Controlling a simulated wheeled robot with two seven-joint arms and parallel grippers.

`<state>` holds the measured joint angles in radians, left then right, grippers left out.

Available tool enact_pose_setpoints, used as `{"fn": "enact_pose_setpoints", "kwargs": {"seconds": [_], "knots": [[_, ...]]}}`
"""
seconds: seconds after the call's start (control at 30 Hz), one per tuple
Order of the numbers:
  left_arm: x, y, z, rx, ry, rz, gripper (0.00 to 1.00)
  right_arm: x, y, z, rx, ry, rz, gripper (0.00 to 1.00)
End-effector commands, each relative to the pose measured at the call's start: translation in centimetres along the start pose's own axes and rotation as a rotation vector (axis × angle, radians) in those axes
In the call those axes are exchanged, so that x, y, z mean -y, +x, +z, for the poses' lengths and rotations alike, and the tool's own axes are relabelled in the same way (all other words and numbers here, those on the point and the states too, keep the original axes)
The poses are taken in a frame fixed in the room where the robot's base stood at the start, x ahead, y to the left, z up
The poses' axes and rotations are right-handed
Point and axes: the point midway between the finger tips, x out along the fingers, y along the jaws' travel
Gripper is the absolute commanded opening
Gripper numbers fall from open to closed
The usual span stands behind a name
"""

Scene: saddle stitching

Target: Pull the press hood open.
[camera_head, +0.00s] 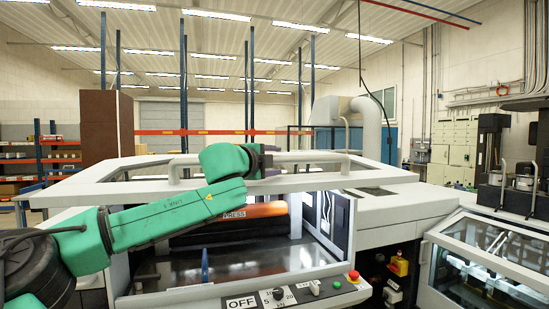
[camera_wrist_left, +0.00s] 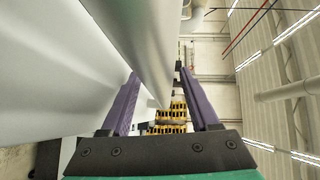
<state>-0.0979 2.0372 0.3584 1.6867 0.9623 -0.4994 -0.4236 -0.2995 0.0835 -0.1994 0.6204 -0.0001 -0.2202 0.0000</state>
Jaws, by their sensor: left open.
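The press hood (camera_head: 395,175) is a pale grey frame with a window. It stands raised above the lit press opening, seen at a low angle. Its handle bar (camera_head: 310,157) runs along the hood's near edge on short posts. My left gripper (camera_head: 264,160) is at the middle of this bar, and my green wrist hides part of it. In the left wrist view, the open purple fingers (camera_wrist_left: 158,85) stand on either side of the grey bar (camera_wrist_left: 142,45), which passes between them. Whether a finger touches the bar, I cannot tell. My right gripper is out of view.
The press body holds an orange roller (camera_head: 255,210) marked PRESS. A control panel (camera_head: 275,297) with an OFF label and a red button (camera_head: 353,275) runs along its front. A glass-covered machine (camera_head: 490,260) stands at the right. Above the hood is free room.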

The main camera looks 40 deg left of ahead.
Motion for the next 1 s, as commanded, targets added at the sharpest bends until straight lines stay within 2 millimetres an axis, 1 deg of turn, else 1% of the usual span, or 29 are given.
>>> {"fn": "enact_pose_setpoints", "kwargs": {"seconds": [0.13,0.17,0.2,0.3,0.53,1.0], "knots": [[-0.01,-0.03,0.01,0.0,0.0,-0.001,0.62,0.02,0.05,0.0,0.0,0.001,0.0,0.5],[-0.01,-0.03,0.01,0.0,0.0,-0.001,0.5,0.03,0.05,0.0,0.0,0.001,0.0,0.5],[0.0,-0.04,0.01,0.0,0.0,-0.001,0.35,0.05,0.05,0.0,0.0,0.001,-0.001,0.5],[0.01,-0.05,0.03,0.001,0.0,-0.001,0.0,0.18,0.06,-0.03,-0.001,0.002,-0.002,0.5],[0.04,-0.06,0.05,0.001,0.0,-0.001,0.0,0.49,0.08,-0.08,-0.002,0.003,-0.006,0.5],[0.11,-0.09,0.08,0.002,0.0,-0.002,0.0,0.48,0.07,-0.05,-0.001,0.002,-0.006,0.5]]}}
